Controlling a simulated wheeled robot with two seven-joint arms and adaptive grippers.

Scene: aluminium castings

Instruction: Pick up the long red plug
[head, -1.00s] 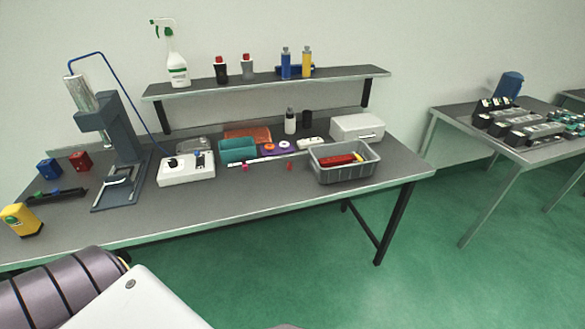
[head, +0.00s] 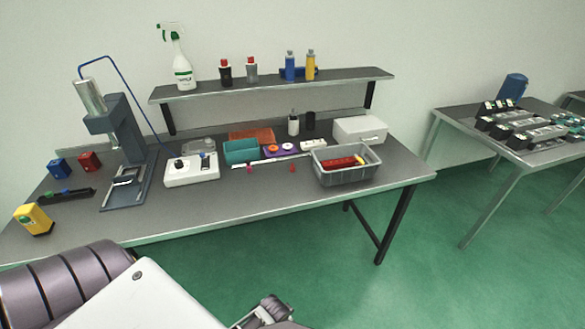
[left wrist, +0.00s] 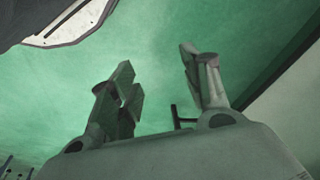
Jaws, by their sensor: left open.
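A small upright red piece (head: 292,168) stands on the bench in front of the purple tray. A pinkish-red piece (head: 249,168) is to its left. A longer red object (head: 343,161) lies in the grey bin. At this size I cannot tell which of these is the long red plug. My left gripper (head: 262,314) shows at the bottom edge of the head view, in front of and below the bench, away from these pieces. In the left wrist view, my left gripper (left wrist: 158,82) is open and empty over green floor. My right gripper is not in view.
The grey bin (head: 345,178) sits at the bench's right end, by a white box (head: 360,130). A press (head: 128,140) and a white control box (head: 191,171) stand left. A shelf (head: 270,88) holds bottles above. The bench front (head: 270,202) is clear.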

